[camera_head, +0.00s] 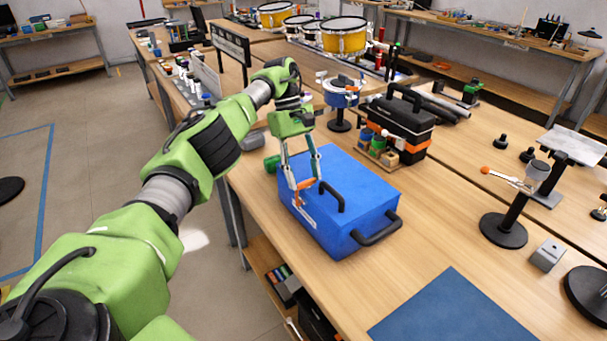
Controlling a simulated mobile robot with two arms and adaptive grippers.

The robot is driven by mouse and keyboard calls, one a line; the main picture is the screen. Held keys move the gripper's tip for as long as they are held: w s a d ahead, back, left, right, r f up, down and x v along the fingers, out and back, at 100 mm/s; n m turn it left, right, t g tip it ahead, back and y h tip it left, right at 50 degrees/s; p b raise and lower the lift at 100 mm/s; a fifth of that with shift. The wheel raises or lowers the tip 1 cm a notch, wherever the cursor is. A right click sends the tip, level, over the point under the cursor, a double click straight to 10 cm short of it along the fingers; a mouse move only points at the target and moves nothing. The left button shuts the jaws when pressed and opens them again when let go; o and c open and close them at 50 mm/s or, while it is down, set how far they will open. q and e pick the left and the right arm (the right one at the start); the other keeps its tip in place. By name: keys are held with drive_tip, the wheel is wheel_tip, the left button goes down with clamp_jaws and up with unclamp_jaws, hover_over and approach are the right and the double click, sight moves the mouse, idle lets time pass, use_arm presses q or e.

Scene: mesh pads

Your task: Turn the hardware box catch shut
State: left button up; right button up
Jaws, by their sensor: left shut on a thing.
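The hardware box (345,225) is a blue case with black handles, standing on the wooden workbench near its left edge. An orange catch (305,186) shows at the box's upper left edge, partly hidden by the fingers. My left gripper (304,186) reaches down from above with its fingers around the catch and is shut on it. Whether the catch is fully turned cannot be told at this size. My right gripper is not in view.
A black toolbox with an orange band (402,128) stands behind the blue box. A black round-based stand (503,230) is to the right. A dark blue mat (452,312) lies in front. Bare wood lies between the box and the stand.

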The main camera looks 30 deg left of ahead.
use_arm(q)
drive_tip(key=o, duration=1.1)
wheel_tip(320, 180, up, 10)
drive_tip(key=shift+s+f, duration=0.1)
idle(0.4)
